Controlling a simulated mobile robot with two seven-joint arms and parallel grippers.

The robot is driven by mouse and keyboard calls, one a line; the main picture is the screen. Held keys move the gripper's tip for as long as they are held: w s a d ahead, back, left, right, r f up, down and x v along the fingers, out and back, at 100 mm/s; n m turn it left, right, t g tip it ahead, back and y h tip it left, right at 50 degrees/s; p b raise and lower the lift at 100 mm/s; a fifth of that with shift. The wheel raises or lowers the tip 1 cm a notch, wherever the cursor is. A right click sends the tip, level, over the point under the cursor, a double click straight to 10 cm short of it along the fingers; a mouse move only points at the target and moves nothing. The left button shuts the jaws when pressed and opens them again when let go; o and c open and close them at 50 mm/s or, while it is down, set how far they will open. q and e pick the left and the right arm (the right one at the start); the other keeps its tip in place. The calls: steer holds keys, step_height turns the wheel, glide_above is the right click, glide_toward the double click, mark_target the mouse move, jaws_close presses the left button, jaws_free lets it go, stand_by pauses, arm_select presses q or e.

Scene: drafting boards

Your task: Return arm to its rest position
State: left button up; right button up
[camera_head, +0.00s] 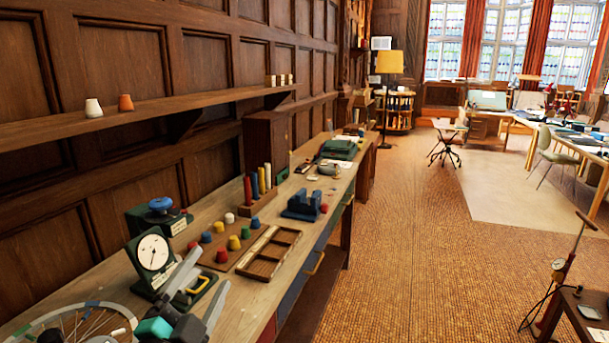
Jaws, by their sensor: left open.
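My left gripper (207,274) is in the lower left, over the near end of the long wooden workbench (228,318). Its two grey fingers are spread apart, with nothing seen held between them. A dial gauge (153,253) with a white face on a dark green stand is just left of the fingers. A dark base with a yellow handle (203,281) shows behind and between the fingers, partly hidden by them; I cannot tell whether they touch it. My right gripper is not in view.
Several coloured knobs (234,242), an empty divided wooden tray (283,238) and a blue block-like fixture (303,203) are farther along the bench. A spoked wheel (60,325) is at lower left. A wall shelf (150,110) overhangs the bench.

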arm_select(q)
steer(key=s+a+f+n+g+y, duration=0.2)
steer(key=s+f+n+g, duration=0.25)
steer(key=f, duration=0.35)
steer(key=s+a+f+n+g+y, duration=0.15)
steer(key=s+f+n+g, duration=0.3)
steer(key=f, duration=0.45)
steer(key=s+d+f+n+g, duration=0.1)
steer(key=s+f+n+g, duration=0.2)
steer(key=s, duration=0.5)
steer(key=s+d+f+g, duration=0.2)
steer(key=s+f+g, duration=0.2)
steer(key=s+f, duration=0.25)
steer(key=s+f+g+b, duration=0.1)
steer(key=s+f+b, duration=0.1)
steer(key=f, duration=1.1)
steer(key=s+f+b, duration=0.1)
steer(key=f+b, duration=0.2)
steer(key=f, duration=1)
steer(key=s+a+f+g+b, duration=0.1)
steer(key=s+a+f+b, duration=0.2)
steer(key=s+f, duration=1.2)
steer(key=shift+f, duration=0.7)
steer(key=shift+h, duration=0.25)
